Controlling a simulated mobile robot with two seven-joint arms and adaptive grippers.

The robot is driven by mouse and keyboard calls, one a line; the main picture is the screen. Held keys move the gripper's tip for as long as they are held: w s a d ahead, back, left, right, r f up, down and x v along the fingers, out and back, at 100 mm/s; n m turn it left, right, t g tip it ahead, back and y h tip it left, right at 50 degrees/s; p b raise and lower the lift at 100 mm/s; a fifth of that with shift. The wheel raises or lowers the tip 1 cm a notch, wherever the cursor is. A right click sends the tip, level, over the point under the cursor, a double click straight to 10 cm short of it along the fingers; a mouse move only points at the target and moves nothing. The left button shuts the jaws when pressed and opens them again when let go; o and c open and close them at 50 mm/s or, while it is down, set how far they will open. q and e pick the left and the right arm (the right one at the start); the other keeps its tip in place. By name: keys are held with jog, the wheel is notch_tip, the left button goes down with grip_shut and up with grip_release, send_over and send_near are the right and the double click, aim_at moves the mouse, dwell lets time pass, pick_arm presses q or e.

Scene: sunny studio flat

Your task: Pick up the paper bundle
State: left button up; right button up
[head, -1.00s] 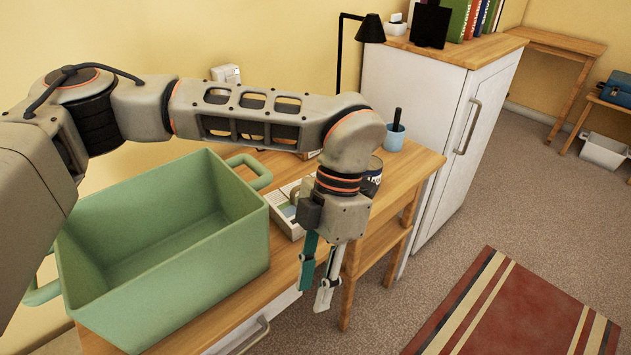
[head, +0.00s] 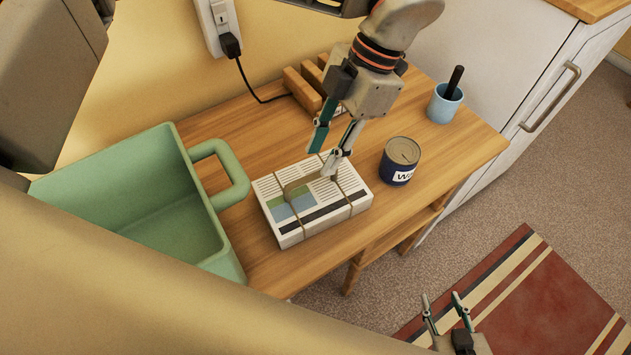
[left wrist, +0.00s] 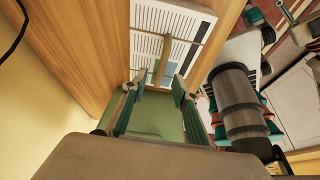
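The paper bundle (head: 318,212) is a flat stack of printed paper tied with tan string, with a tan strap or handle on top. It lies on the wooden table beside the green crate. My left gripper (head: 323,160) is open and empty, above the bundle's far edge, with its fingers pointing down. In the left wrist view the bundle (left wrist: 145,45) lies beyond the open fingers (left wrist: 155,100), with the strap showing between them. Whether a fingertip touches it I cannot tell. My right gripper (head: 441,298) is open and empty, low at the bottom right.
The green crate (head: 100,186) with a loop handle stands left of the bundle. A dark blue can (head: 400,160) stands right of it. A blue cup (head: 444,104) and a wooden slotted rack (head: 301,90) are behind. A wall socket with a cable (head: 222,22) is at the back.

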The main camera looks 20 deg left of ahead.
aim_at(312, 175)
pick_arm(q)
jog(key=shift+x, duration=0.9)
jog(key=x, duration=0.5)
jog(key=shift+s+b, duration=0.15)
jog(key=shift+b, duration=0.15)
jog(key=shift+r, duration=0.1)
grip_shut()
